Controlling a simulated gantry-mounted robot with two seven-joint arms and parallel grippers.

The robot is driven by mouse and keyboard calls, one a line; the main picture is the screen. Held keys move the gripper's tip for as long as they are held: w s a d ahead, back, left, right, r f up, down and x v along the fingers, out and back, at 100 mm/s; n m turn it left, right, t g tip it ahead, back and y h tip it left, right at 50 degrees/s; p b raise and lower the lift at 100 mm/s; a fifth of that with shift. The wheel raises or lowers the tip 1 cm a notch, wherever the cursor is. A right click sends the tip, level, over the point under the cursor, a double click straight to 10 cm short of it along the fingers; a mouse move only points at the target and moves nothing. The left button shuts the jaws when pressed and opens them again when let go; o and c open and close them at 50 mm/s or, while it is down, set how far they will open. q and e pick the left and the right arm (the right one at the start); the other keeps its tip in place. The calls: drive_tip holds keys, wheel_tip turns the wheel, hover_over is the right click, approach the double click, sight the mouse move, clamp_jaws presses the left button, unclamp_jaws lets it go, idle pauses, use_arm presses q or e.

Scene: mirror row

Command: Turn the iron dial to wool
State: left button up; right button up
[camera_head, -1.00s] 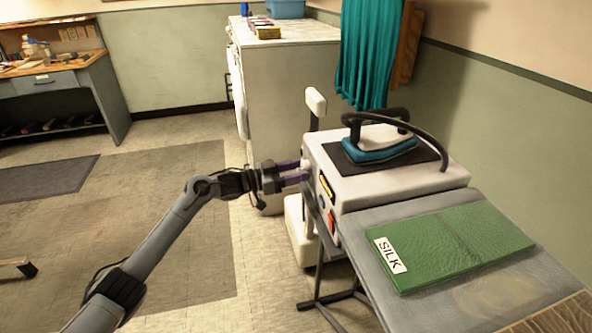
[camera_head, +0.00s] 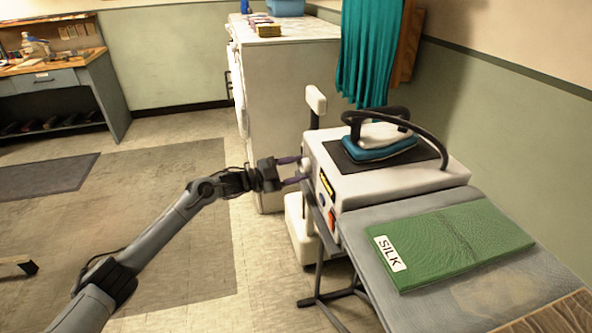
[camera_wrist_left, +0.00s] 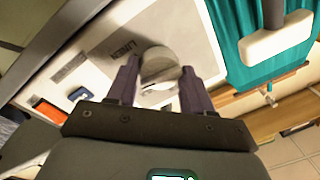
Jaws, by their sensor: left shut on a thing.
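The steam iron station (camera_head: 385,180) is a white box on the right with a teal iron (camera_head: 375,150) resting on its dark top pad. Its dial (camera_head: 306,166) is a pale round knob on the left-facing panel. My left gripper (camera_head: 304,169) has its purple fingers either side of the dial, shut on it. In the left wrist view the dial (camera_wrist_left: 160,66) sits between the two fingers. A grey label reading LINEN (camera_wrist_left: 130,45) shows beside it. The dial's pointer and the wool mark cannot be made out. My right gripper is not in view.
An orange-red switch (camera_head: 332,219) is below the dial. A white cabinet (camera_head: 285,100) stands behind. Open floor lies left of the station.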

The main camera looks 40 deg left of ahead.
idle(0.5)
use_arm(q)
drive_tip(key=o, duration=1)
drive_tip(key=shift+o, duration=0.2)
drive_tip(key=shift+s+a, duration=0.1)
drive_tip(key=p+v, duration=0.2)
drive_tip(key=v, duration=0.8)
drive_tip(key=shift+s+a, duration=0.2)
